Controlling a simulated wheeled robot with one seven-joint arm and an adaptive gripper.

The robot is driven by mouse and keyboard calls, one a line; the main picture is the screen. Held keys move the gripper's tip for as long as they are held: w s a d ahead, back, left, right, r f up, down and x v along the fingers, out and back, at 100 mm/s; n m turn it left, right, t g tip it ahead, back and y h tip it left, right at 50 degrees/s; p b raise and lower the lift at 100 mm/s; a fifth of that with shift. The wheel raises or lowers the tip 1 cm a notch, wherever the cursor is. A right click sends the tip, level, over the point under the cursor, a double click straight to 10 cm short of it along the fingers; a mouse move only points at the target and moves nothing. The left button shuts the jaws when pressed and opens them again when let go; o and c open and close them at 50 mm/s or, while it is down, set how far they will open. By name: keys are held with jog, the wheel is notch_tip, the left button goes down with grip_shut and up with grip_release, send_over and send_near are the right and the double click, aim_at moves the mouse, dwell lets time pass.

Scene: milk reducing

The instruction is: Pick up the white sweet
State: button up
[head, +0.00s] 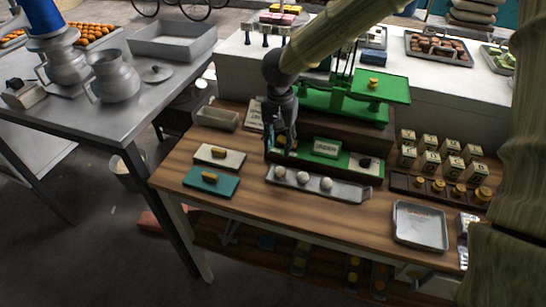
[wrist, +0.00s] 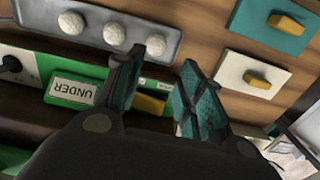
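Three white round sweets lie in a row on a narrow grey metal tray (head: 350,192): a left one (head: 280,172), a middle one (head: 303,177) and a right one (head: 327,184). In the wrist view they show at the top left (wrist: 71,22), with the middle one (wrist: 114,34) and another (wrist: 155,45) close beside a fingertip. My gripper (head: 283,148) hangs just behind the tray's left end, over a green box. Its fingers (wrist: 170,62) are apart with no sweet between them; a yellow piece (wrist: 150,103) shows beyond the gap.
The green box holds an "UNDER" sign (head: 326,148) behind the tray. A white board (head: 232,160) and a teal board (head: 222,188) bear yellow pieces at left. A green scale (head: 345,100) stands behind. Small boxes (head: 430,143) and an empty tray (head: 420,228) are at right.

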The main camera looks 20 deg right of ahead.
aim_at(280, 168)
jog(key=shift+f, duration=0.35)
jog(key=s+f+p, duration=0.1)
jog(key=s+f, duration=0.1)
jog(key=s, duration=0.1)
jog(key=shift+f, duration=0.2)
jog(key=shift+s, duration=0.45)
jog(key=w+f+p, duration=0.1)
jog(key=w+f, duration=0.2)
jog(key=shift+w+d+f, duration=0.1)
jog(key=shift+w+f, duration=0.05)
jog(key=shift+w, duration=0.05)
jog(key=shift+f, duration=0.2)
jog(key=shift+s+f+p, duration=0.4)
jog(key=shift+s, duration=0.3)
jog(key=shift+s+f, duration=0.1)
jog(key=shift+f, duration=0.2)
jog(key=shift+w+f, duration=0.6)
jog(key=shift+f, duration=0.25)
jog(key=shift+s+r, duration=0.25)
jog(key=shift+s, duration=0.05)
jog(key=shift+w+f, duration=0.1)
jog(key=c, duration=0.6)
